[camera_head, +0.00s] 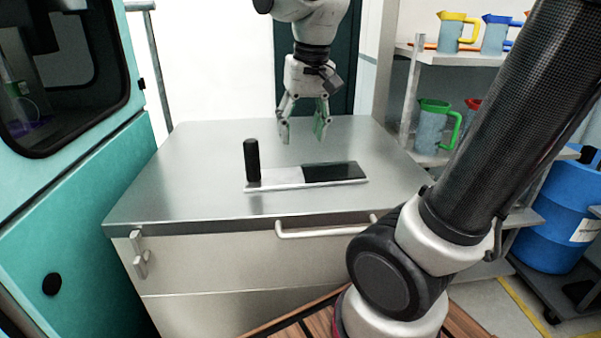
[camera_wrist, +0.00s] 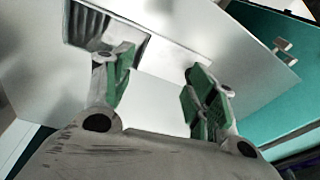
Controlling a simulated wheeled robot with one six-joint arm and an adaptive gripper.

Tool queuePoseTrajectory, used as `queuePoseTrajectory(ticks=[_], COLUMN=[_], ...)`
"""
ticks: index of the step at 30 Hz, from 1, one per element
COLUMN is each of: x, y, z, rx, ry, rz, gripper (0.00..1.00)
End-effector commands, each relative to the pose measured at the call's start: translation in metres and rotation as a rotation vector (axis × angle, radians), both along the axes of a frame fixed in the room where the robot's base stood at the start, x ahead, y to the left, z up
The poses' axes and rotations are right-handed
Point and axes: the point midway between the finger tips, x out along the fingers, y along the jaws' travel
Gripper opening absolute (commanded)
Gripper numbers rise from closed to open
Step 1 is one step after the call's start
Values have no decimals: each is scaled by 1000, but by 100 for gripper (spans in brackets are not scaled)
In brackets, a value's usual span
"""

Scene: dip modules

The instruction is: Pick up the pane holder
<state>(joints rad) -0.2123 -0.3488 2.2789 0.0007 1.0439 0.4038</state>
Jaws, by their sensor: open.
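The pane holder (camera_head: 280,175) lies on the steel worktop as a flat, light tray. A black upright handle (camera_head: 252,160) stands at its left end, and a dark glossy pane (camera_head: 335,171) covers its right part. My gripper (camera_head: 303,134) is open and empty, pointing down above and behind the holder, apart from it. In the wrist view, my green-padded fingers (camera_wrist: 155,85) are spread. A dark-edged, striped patch at the upper left, probably the pane (camera_wrist: 90,22), shows beyond the left finger. I cannot make out the handle there.
The steel worktop (camera_head: 190,180) is otherwise clear. A drawer handle (camera_head: 325,231) runs along its front. A teal machine (camera_head: 75,190) stands at the left. Shelves with jugs (camera_head: 432,125) and a blue barrel (camera_head: 555,225) are at the right.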

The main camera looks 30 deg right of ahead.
Motion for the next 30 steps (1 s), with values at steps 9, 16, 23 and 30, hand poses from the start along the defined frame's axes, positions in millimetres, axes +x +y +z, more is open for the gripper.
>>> queuePoseTrajectory(ticks=[9, 16, 23, 30], x=[69, 78, 77, 81], y=[73, 86, 85, 85], z=[-25, -32, -57, -93], rx=[-16, -24, -26, -26], ry=[147, 168, 171, 171], rz=[-128, -156, -155, -155], gripper=[57, 57, 57, 57])
